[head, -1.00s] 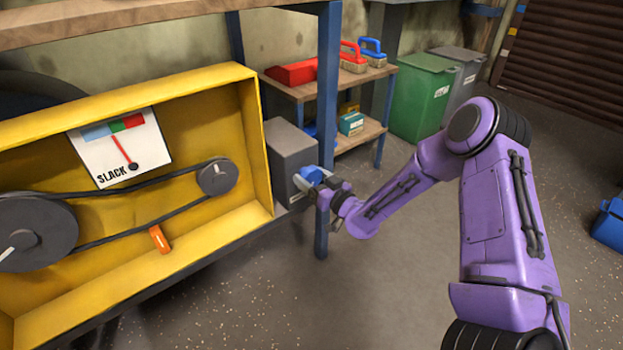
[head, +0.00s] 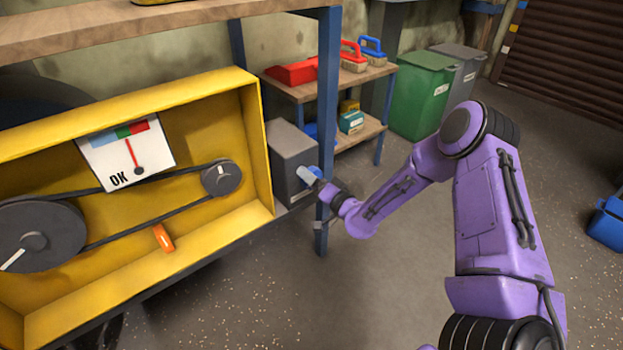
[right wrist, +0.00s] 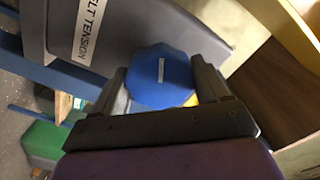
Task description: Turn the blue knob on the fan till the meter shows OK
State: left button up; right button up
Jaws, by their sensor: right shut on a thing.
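The meter (head: 108,160) in the yellow housing reads OK, with its red needle pointing at the green band. The blue knob (right wrist: 160,76) fills the middle of the right wrist view, in front of a grey box labelled BELT TENSION (right wrist: 95,22). That grey box (head: 290,158) stands at the right end of the housing in the head view. My right gripper (right wrist: 163,90) is shut on the blue knob, a finger on either side of it. In the head view the gripper (head: 316,180) partly hides the knob. My left gripper is out of view.
The yellow housing (head: 262,150) holds pulleys, a belt and an orange peg (head: 163,238). A blue post (head: 328,110) of the bench stands close to my right gripper. Open floor lies at the front right.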

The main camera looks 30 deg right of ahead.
jog(key=shift+d+r+m, duration=0.1)
jog(key=shift+d+m, duration=0.1)
jog(key=shift+m, duration=0.2)
jog(key=o, duration=1)
jog(key=shift+s+d+p, duration=0.2)
jog(key=shift+s+p, duration=0.45)
jog(key=shift+s, duration=2)
jog(key=shift+s+d+p, duration=0.15)
jog(key=shift+s+p, duration=0.45)
jog(key=shift+s, duration=2)
